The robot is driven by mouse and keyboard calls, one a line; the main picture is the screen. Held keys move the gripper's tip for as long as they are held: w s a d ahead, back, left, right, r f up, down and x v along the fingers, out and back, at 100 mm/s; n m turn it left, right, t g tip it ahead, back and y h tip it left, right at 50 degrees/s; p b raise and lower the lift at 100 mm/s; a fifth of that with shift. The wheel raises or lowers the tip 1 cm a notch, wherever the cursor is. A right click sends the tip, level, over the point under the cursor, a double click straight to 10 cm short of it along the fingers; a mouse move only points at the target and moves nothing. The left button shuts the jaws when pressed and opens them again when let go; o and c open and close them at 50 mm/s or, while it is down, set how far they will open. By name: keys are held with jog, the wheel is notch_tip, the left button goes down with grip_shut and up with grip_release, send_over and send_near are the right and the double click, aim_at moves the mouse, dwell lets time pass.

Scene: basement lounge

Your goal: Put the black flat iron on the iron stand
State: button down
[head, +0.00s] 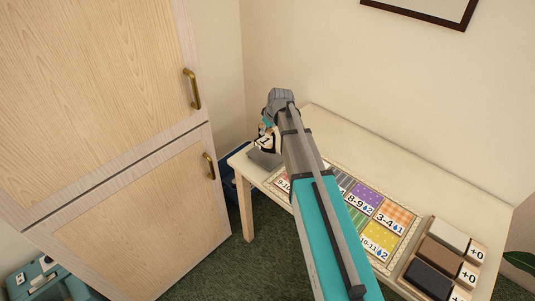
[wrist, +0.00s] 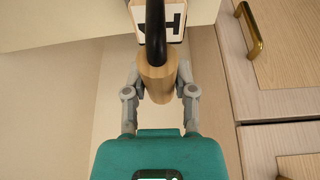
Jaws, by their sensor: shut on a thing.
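My gripper (wrist: 158,84) is shut on a pale wooden grip in the wrist view. A black curved bar runs up from this grip, and I take the two as the handle of the black flat iron (wrist: 155,32). The rest of the iron is out of that view or hidden. In the head view my gripper (head: 269,125) is over the table's far left end, with my arm covering much of it. A grey flat piece (head: 265,158) lies at that end below it, perhaps the iron stand; I cannot tell whether anything touches it.
The cream table (head: 350,128) stands against the wall. A patterned number mat (head: 365,197) and a tray of three blocks marked +0 (head: 438,262) lie on it. A tall wooden cabinet (head: 115,150) with brass handles is at left. A white numbered tag (wrist: 174,22) is near the handle.

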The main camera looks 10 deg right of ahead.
jog(key=s+r+n+p, duration=0.1)
jog(key=s+r+p, duration=0.5)
jog(key=s, duration=0.5)
jog(key=shift+s+r, duration=0.35)
jog(key=shift+r, duration=0.3)
jog(key=shift+w+f, duration=0.1)
jog(key=b, duration=0.4)
send_near(264, 138)
jog(key=shift+s+a, duration=0.85)
jog(key=shift+s, duration=0.05)
jog(key=w+f+b, duration=0.3)
jog(key=shift+f, duration=0.2)
jog(key=shift+w+f+b, duration=0.55)
jog(key=shift+w+b, duration=0.05)
jog(key=shift+b, duration=0.2)
jog(key=shift+f, duration=0.1)
jog(key=shift+w+f+b, duration=0.4)
jog(key=shift+f+b, duration=0.05)
jog(key=shift+b, duration=0.05)
jog(key=shift+f+b, duration=1.5)
jog(key=shift+f, duration=0.15)
